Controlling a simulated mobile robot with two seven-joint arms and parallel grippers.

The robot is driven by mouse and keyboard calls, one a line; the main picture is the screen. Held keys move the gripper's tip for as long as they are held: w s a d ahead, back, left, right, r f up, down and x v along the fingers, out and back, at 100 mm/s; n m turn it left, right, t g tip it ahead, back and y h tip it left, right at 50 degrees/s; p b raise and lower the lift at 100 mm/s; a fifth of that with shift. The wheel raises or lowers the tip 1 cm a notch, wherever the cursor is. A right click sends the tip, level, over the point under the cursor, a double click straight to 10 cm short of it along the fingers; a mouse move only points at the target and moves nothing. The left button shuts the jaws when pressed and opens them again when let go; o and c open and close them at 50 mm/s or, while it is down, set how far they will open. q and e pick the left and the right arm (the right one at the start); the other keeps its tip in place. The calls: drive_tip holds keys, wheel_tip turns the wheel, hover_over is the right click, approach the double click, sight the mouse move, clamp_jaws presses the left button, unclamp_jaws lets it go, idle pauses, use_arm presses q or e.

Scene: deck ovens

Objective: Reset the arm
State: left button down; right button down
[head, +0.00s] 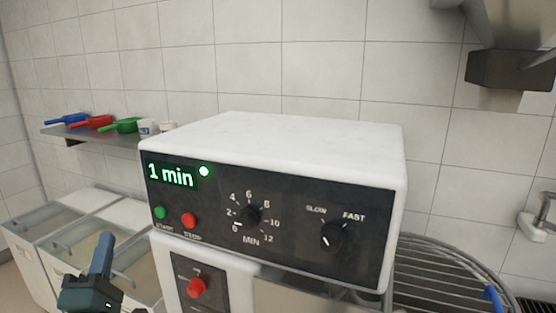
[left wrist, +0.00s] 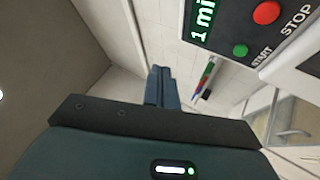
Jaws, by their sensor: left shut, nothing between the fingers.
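My left gripper (head: 103,258) is at the lower left of the head view, in front of and left of the white machine's control panel. Its blue-grey fingers point up, are shut together and hold nothing. In the left wrist view the closed fingers (left wrist: 162,88) are in the middle, apart from the panel. The green START button (left wrist: 240,50) and the red STOP button (left wrist: 267,13) are at the upper right there. My right gripper is not in view.
The white machine (head: 270,135) shows a lit "1 min" display (head: 170,175). A timer knob (head: 250,215) and a speed knob (head: 334,236) stick out. A red knob (head: 196,288) sits below. A wire guard (head: 440,270) is at right, a shelf with scoops (head: 95,135) at left.

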use_arm(q)
drive_tip(key=s+d+f+m+g+h, duration=0.1)
drive_tip(key=d+f+m+g+h, duration=0.15)
drive_tip(key=d+f+m, duration=0.35)
drive_tip(key=s+d+f+m+g+h, duration=0.1)
drive_tip(key=s+f+m+g+h, duration=0.15)
drive_tip(key=f, duration=0.45)
drive_tip(key=d+f+m+g+h, duration=0.2)
drive_tip(key=d+f+m+h, duration=0.15)
drive_tip(key=f+m, duration=0.3)
drive_tip(key=s+d+f+m+g+y, duration=0.1)
drive_tip(key=s+d+f+m+g, duration=0.1)
drive_tip(key=s+f, duration=0.4)
drive_tip(key=s+d+f+m+g, duration=0.2)
drive_tip(key=s+f+m+g, duration=0.2)
drive_tip(key=f, duration=0.5)
drive_tip(key=shift+s+f+m+g+y+b, duration=0.35)
drive_tip(key=shift+s+m, duration=0.35)
drive_tip(key=shift+s, duration=0.55)
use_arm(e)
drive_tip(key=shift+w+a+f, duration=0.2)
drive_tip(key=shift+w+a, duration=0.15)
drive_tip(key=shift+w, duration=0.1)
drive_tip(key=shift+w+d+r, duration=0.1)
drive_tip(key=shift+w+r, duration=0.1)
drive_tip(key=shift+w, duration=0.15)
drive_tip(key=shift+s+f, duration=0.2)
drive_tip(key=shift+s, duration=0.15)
